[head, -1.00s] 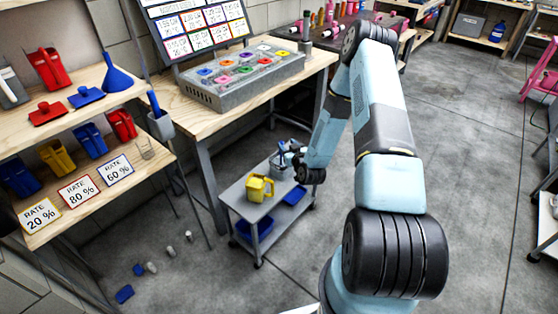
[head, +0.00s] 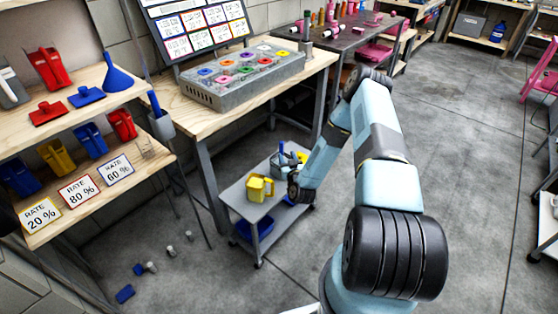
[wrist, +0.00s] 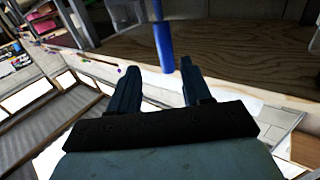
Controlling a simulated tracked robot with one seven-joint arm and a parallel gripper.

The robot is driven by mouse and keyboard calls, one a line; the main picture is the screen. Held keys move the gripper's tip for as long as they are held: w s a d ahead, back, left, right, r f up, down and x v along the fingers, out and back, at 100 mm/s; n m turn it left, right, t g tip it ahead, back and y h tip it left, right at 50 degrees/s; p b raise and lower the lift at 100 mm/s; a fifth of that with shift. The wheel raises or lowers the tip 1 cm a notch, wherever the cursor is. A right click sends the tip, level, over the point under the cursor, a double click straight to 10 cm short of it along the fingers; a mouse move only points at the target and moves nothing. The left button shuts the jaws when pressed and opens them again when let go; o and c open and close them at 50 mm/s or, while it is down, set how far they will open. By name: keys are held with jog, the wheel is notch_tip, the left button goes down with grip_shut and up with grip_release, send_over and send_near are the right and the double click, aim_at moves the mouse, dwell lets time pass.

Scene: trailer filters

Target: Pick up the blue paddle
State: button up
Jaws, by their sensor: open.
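A blue upright handle (head: 281,147), which looks like the blue paddle's, stands at the grey container on the small grey cart (head: 232,197); its lower part is hidden. In the wrist view a blue rod (wrist: 163,45) stands upright just ahead of the fingertips, in line with the gap between them. My gripper (wrist: 159,68) is open, with nothing held. I cannot tell whether the rod has entered the gap. In the head view my wrist is beside the container at the cart's right end, and the fingers cannot be made out.
A yellow jug (head: 258,187) stands on the cart, close left of my wrist. A blue bin (head: 254,228) is on the lower shelf. The wooden workbench (head: 322,62) with a grey box (head: 243,77) is behind. Open floor (head: 470,150) lies to the right.

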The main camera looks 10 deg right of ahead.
aim_at(282, 149)
jog(key=shift+w+a+f, duration=0.1)
jog(key=shift+w+a, duration=0.05)
jog(key=shift+w, duration=1.05)
jog(key=shift+w+a+f, duration=0.1)
jog(key=shift+w+a, duration=0.05)
jog(key=shift+w, duration=1)
jog(key=shift+w+a, duration=0.15)
jog(key=shift+w, duration=1.05)
grip_shut()
